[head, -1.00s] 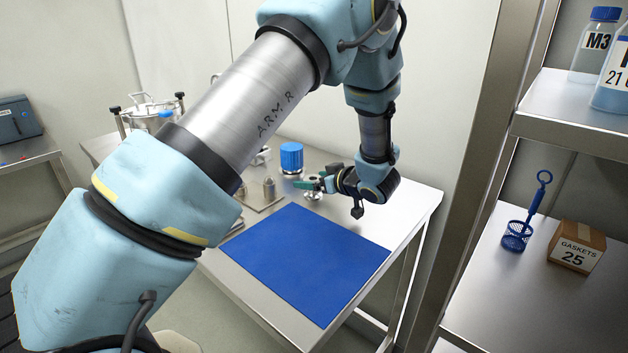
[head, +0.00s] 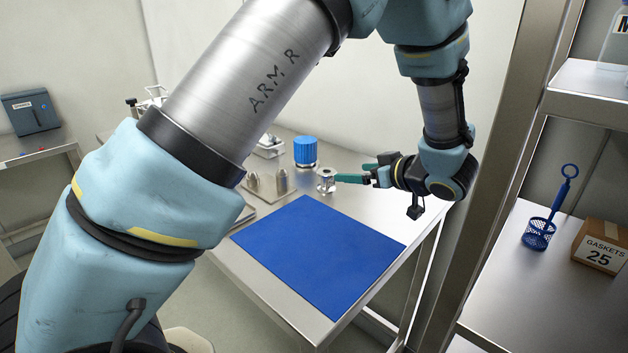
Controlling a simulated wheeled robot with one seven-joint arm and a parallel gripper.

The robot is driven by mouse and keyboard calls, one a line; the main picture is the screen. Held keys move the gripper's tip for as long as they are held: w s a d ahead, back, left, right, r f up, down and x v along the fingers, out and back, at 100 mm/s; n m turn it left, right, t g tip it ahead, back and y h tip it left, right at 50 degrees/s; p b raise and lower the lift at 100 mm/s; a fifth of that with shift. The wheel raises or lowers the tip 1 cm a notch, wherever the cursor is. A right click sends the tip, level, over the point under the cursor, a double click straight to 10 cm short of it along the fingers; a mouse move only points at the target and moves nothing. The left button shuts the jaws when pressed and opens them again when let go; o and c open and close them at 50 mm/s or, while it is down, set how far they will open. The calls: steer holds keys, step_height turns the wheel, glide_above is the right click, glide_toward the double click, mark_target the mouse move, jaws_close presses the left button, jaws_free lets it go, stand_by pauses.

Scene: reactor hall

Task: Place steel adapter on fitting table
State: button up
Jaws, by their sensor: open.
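The steel adapter, seemingly the small flanged spool (head: 326,182), stands upright on the steel table (head: 392,216), behind the blue mat (head: 318,250). My gripper (head: 352,173) is at its right, with its green fingers pointing left towards it. The fingers are apart and hold nothing. The near fingertip is very close to the spool's right side; I cannot tell whether it touches. Whether this steel table is the fitting table is not marked.
A blue-capped jar (head: 305,152) and metal cones (head: 282,181) stand left of the spool. The blue mat is bare. A grey box (head: 30,112) sits at far left.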

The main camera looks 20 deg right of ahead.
steer(key=w+a+r+m+g+h, duration=0.1)
steer(key=w+a+h, duration=0.15)
steer(key=w, duration=0.35)
steer(key=w+a+r+h, duration=0.2)
steer(key=w+a, duration=0.1)
steer(key=w, duration=0.2)
steer(key=w+a+m+g+h, duration=0.1)
steer(key=a+m+g+h, duration=0.15)
steer(key=a, duration=0.55)
steer(key=s+a+f+g+y, duration=0.1)
steer(key=s+a+g, duration=0.3)
steer(key=s+a, duration=0.4)
steer(key=s+a+f+g+y, duration=0.2)
steer(key=s+a, duration=0.6)
steer(key=a, duration=0.8)
steer(key=shift+s+a+f+m+g, duration=0.35)
steer(key=shift+a+m+g, duration=0.1)
steer(key=shift+g, duration=0.5)
